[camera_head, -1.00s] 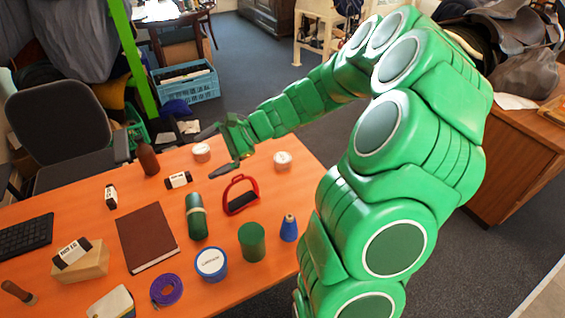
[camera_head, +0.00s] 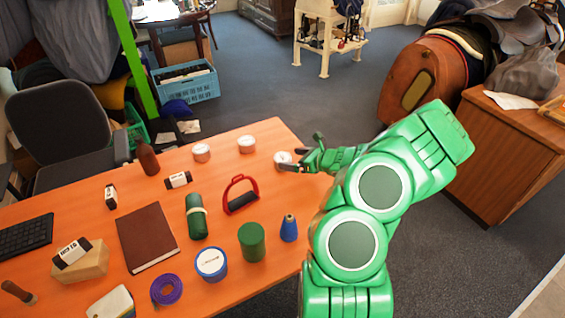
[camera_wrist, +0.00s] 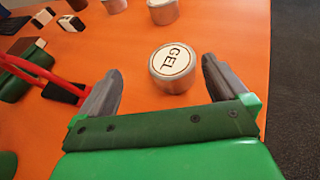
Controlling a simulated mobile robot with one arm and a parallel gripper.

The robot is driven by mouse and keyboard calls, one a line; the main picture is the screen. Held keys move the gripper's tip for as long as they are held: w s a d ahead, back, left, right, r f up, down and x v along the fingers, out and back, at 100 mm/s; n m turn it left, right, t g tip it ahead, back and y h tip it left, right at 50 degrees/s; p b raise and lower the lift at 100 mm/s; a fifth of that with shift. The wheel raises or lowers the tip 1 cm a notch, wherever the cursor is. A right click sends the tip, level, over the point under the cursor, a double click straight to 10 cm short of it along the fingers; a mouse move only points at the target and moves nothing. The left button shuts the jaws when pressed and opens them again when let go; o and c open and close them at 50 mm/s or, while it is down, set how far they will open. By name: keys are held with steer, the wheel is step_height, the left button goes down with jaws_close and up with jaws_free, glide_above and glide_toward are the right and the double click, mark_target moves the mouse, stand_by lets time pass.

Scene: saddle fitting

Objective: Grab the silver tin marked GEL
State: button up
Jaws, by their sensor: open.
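The silver tin marked GEL (camera_wrist: 173,68) stands upright on the orange table, its white lid and black lettering clear in the wrist view. In the head view the tin (camera_head: 283,157) is near the table's right edge, partly hidden by my gripper (camera_head: 304,152). In the wrist view my gripper (camera_wrist: 161,88) is open, one finger on each side of the view. The tin lies ahead of and between the fingertips, with no contact visible.
Two similar tins, one (camera_head: 246,145) and another (camera_head: 202,153), stand left of the GEL tin. A red stirrup (camera_head: 240,194) lies nearer. A green cylinder (camera_head: 252,242) and blue cone-shaped bottle (camera_head: 289,228) stand near the front edge. Grey floor (camera_wrist: 296,70) lies beyond the table's right edge.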

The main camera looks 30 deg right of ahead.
mark_target(282, 160)
steer(key=shift+s+d+f+m, duration=0.15)
steer(key=shift+d+f+m, duration=0.1)
steer(key=shift+d+f, duration=0.25)
steer(key=shift+s+d+f+m, duration=0.15)
steer(key=shift+d+f+m, duration=0.1)
steer(key=shift+d+f, duration=0.15)
steer(key=shift+f+h, duration=0.15)
steer(key=shift+h, duration=0.15)
steer(key=shift+x, duration=3.8)
steer(key=shift+a, duration=0.2)
steer(key=shift+r, duration=0.2)
steer(key=c, duration=1.1)
